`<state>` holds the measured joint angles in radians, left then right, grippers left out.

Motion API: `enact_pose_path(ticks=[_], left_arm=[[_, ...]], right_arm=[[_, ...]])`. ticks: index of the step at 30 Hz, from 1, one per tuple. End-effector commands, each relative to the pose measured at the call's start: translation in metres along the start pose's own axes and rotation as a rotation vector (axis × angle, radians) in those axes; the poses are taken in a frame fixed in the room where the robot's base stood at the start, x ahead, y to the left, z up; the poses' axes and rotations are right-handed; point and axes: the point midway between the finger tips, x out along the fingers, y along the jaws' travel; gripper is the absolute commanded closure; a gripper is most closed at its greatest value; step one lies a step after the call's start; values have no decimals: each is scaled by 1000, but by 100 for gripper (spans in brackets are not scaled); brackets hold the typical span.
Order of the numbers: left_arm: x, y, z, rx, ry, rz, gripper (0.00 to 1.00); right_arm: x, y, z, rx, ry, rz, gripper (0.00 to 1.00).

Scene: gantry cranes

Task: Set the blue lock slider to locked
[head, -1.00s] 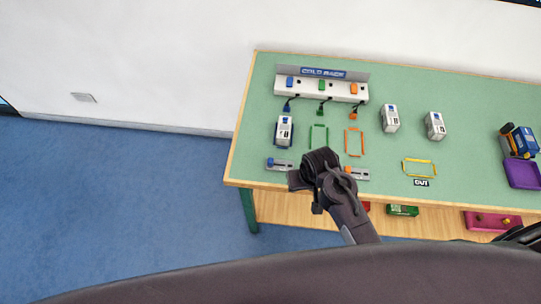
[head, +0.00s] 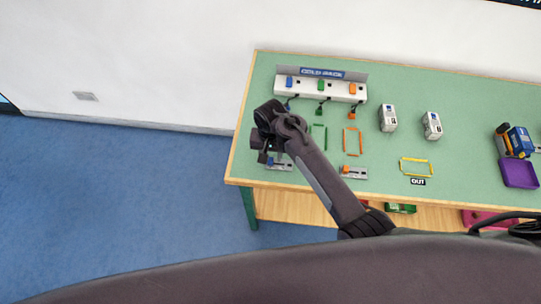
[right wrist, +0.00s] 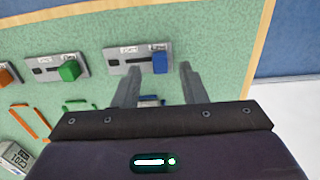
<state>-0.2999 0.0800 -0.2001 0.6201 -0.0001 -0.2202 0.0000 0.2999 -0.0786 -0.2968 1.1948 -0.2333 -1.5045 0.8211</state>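The blue lock slider (right wrist: 160,62) is a blue knob on a grey plate (right wrist: 125,66) with a dark slot. In the right wrist view the knob sits at the slot's right end; the small labels on the plate are unreadable. In the head view the plate (head: 283,166) is at the table's front left, partly hidden by my arm. My right gripper (right wrist: 159,69) is open, its fingers pointing toward the plate, one on each side of the knob in the picture. Contact is not visible. My left gripper is not in view.
Green (right wrist: 68,70) and orange (right wrist: 5,76) sliders stand beside the blue one. The cold rack (head: 318,88) is at the back. White boxes (head: 388,118), a yellow outline (head: 416,167) and a purple tray (head: 519,173) lie to the right. The table edge is close to the sliders.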

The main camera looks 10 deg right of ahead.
Motion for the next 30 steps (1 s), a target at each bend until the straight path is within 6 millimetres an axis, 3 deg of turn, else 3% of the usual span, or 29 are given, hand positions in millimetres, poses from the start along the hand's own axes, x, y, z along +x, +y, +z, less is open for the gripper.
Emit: enact_pose_path(ticks=[6,14,24,30], left_arm=[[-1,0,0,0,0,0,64],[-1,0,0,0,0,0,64],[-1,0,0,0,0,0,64],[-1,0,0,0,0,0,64]], right_arm=[[20,0,-1,-1,2,0,62],[23,0,-1,-1,2,-1,62],[23,0,0,-1,2,-1,100],[23,0,0,-1,2,-1,100]])
